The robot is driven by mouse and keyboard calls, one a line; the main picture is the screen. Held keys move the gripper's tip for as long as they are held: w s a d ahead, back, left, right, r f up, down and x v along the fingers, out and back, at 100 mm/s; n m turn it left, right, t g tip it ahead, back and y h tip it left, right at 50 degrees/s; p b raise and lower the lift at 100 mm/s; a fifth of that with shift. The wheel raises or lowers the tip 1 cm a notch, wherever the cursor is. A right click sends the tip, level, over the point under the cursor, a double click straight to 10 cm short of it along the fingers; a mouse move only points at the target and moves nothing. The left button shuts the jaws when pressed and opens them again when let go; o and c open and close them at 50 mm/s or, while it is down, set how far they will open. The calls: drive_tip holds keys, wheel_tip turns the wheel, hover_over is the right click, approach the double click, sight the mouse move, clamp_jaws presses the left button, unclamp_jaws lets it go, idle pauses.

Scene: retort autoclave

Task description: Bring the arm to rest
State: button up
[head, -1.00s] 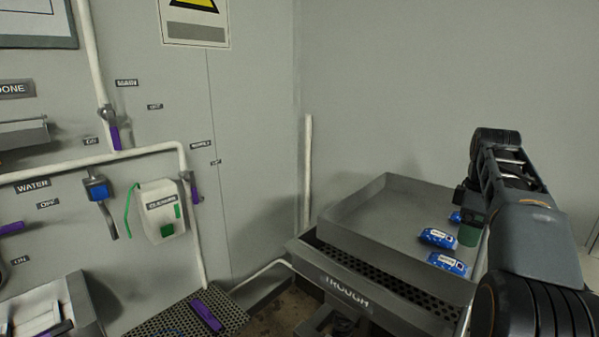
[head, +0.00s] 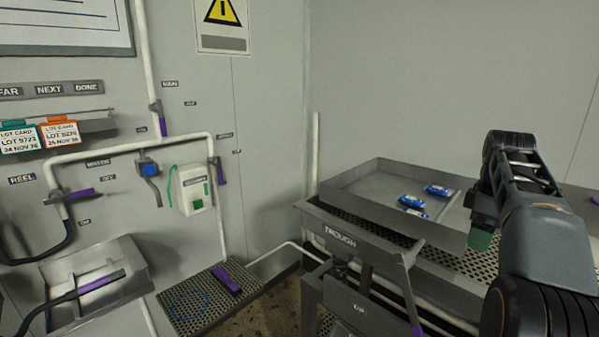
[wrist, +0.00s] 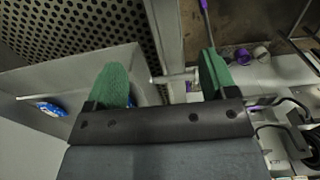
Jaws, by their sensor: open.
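My arm (head: 545,225) reaches along the right side of the head view, in front of the tray and trough. My gripper (head: 481,238) shows only in part there, with a green pad hanging by the tray's right front corner. In the wrist view my gripper (wrist: 168,85) is open, its two green fingers apart with nothing held between them. A thin grey bar or handle (wrist: 175,76) lies beyond the fingertips; I cannot tell its distance.
A grey tray (head: 350,197) with blue packets (head: 438,191) sits on the perforated trough table (head: 465,262). A lever (head: 408,290) stands at the trough's front. Left are wall pipes, a dispenser (head: 193,190), a sink (head: 95,283) and a purple-handled object (head: 227,279) on a grate.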

drive_tip(key=s+a+f+m+t+b, duration=0.1)
drive_tip(key=a+f+m, duration=0.15)
drive_tip(key=a, duration=0.35)
drive_tip(key=s+a+f+m+t+b, duration=0.1)
drive_tip(key=s+a+f, duration=0.15)
drive_tip(key=a, duration=0.25)
drive_tip(key=s+a+f+m+t+b, duration=0.1)
drive_tip(key=s+a+f+m, duration=0.1)
drive_tip(key=s+a+f, duration=0.3)
drive_tip(key=s+a+f+m+t+b, duration=0.1)
drive_tip(key=s+a+f+m, duration=0.2)
drive_tip(key=f, duration=0.7)
drive_tip(key=s+a, duration=0.2)
drive_tip(key=a, duration=0.1)
drive_tip(key=shift+s+m+t, duration=0.15)
drive_tip(key=shift+m+t, duration=0.15)
drive_tip(key=shift+m, duration=0.05)
drive_tip(key=shift+c, duration=0.3)
